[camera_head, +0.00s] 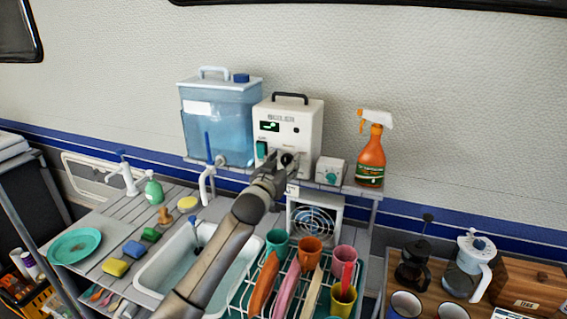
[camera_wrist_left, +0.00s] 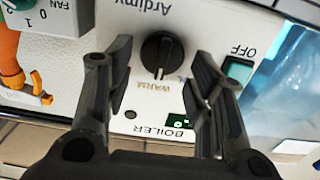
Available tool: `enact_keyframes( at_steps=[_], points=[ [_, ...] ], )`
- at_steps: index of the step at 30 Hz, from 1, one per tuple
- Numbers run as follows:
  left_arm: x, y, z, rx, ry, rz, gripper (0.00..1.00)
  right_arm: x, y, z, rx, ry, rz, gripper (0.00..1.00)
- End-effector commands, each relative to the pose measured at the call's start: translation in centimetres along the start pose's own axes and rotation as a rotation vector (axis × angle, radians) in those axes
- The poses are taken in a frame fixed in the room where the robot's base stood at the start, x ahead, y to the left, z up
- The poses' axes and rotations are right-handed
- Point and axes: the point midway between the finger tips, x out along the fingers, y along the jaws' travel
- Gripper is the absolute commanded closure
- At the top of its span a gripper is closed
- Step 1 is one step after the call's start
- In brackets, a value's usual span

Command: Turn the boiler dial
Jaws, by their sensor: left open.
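The boiler (camera_head: 304,120) is a white box with a black top handle, a lit green display and a green switch (camera_head: 262,150). Its black dial (camera_head: 287,159) is low on the front, partly behind my gripper in the head view. My left gripper (camera_head: 274,172) is open and empty in front of the boiler. In the left wrist view the picture is upside down; the dial (camera_wrist_left: 159,54) lies between the two fingers of my left gripper (camera_wrist_left: 160,62), with gaps on both sides. The word WARM shows beside the dial. I cannot tell how deep the fingers reach around it.
A blue water tank (camera_head: 220,120) stands left of the boiler. A small fan control box (camera_head: 331,171) and an orange spray bottle (camera_head: 371,155) stand right. Below are a sink (camera_head: 150,270), a fan (camera_head: 315,222) and a rack with cups. The wall behind is bare.

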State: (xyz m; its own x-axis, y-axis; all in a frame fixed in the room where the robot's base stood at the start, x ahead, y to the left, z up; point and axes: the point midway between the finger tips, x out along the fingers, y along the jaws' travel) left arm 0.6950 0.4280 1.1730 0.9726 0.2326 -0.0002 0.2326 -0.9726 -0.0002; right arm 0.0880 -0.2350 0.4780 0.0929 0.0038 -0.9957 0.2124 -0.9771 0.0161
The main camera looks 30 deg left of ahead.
Motion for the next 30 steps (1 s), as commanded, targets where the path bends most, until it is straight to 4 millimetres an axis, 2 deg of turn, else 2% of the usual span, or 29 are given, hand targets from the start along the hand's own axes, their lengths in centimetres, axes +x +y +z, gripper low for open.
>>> enact_keyframes(
  at_steps=[2,13,23,30],
  points=[
    [-0.01,0.01,0.0,0.0,0.0,0.0,0.52,-0.01,-0.02,0.31,0.0,-0.005,0.0,0.6],
    [-0.02,0.0,-0.01,0.0,0.0,0.0,0.99,-0.01,0.0,0.4,-0.001,-0.006,0.0,0.6],
    [-0.02,0.0,-0.03,-0.014,0.0,0.0,1.0,-0.06,0.02,0.24,-0.001,-0.004,0.0,0.6],
    [0.0,-0.1,-0.11,-0.11,0.0,-0.001,1.0,-0.4,0.05,0.1,-0.001,-0.002,0.0,0.6]
  ],
)
